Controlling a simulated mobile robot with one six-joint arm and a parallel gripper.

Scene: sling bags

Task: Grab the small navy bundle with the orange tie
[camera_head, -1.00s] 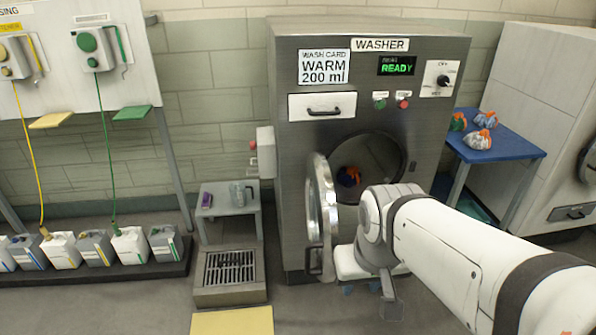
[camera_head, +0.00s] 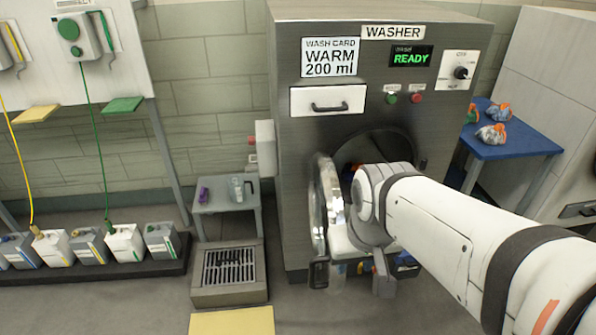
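My arm reaches from the lower right to the front of the open washer (camera_head: 290,170). My gripper (camera_head: 362,268) is low in front of the washer, below the drum opening (camera_head: 380,143). My wrist covers most of it, so I cannot see whether its fingers are open or shut. The navy bundle with the orange tie is not clearly visible now; my arm covers the lower part of the drum, where it showed earlier. Small orange and blue patches show beneath my wrist, but I cannot tell what they are.
The washer door (camera_head: 326,210) stands open just left of my wrist. A blue table (camera_head: 520,146) at right holds a pale bundle (camera_head: 492,136) and others with orange ties. A small grey table (camera_head: 222,204) and a floor grate (camera_head: 229,268) are at left.

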